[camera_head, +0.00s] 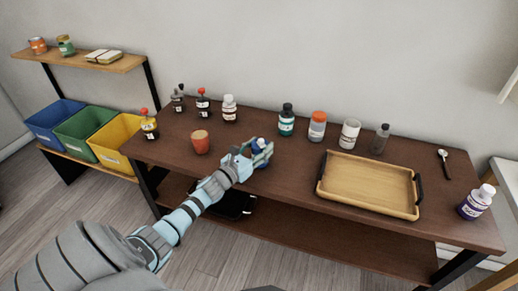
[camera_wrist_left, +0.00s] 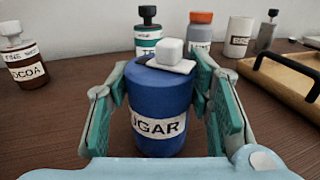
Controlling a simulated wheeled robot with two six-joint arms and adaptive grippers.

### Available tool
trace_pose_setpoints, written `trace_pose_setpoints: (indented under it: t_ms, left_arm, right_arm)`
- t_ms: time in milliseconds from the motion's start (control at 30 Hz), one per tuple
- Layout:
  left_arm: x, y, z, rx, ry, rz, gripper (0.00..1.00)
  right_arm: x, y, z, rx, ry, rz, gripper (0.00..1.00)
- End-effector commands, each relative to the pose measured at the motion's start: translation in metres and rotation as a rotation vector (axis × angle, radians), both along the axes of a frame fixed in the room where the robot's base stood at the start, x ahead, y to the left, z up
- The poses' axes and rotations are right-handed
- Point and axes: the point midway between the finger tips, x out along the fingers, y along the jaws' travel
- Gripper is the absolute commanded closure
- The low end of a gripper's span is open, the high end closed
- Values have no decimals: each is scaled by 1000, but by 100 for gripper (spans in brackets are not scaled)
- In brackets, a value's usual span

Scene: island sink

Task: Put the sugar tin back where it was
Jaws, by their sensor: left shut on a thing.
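The sugar tin (camera_wrist_left: 160,103) is blue with a white label reading "UGAR" and a white cube-shaped knob on top. It stands upright between the two teal fingers of my left gripper (camera_wrist_left: 163,95), which is shut on it from both sides. In the head view my left gripper (camera_head: 259,153) is at the front middle of the dark table and hides most of the sugar tin (camera_head: 258,144). I cannot tell whether the tin's base touches the table. My right gripper is not in view.
Several jars, including a teal-labelled one (camera_head: 287,120) and an orange-lidded one (camera_head: 317,127), line the back. A wooden tray (camera_head: 368,183) lies right; a purple-labelled bottle (camera_head: 477,202) stands beyond it.

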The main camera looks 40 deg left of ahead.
Motion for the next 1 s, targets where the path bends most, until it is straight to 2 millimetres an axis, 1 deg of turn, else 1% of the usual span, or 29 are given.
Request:
trace_pose_setpoints:
  t_ms: [100,133,233,533,667,767,833,1000]
  left_arm:
    - [0,0,-5,0,0,0,85]
    - [0,0,-4,0,0,0,50]
    - [0,0,-3,0,1,0,34]
    - [0,0,-3,0,1,0,34]
    - [-3,0,2,1,1,0,34]
    - [-18,1,0,3,0,0,34]
    - [-33,-1,-1,0,4,-2,34]
    - [-82,-2,7,-1,8,-2,34]
  right_arm:
    - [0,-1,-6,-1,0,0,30]
    - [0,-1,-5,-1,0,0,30]
    - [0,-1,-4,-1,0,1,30]
    - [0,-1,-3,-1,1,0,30]
    - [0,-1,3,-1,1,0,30]
    - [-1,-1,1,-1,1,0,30]
    - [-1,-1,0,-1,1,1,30]
    - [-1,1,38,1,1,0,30]
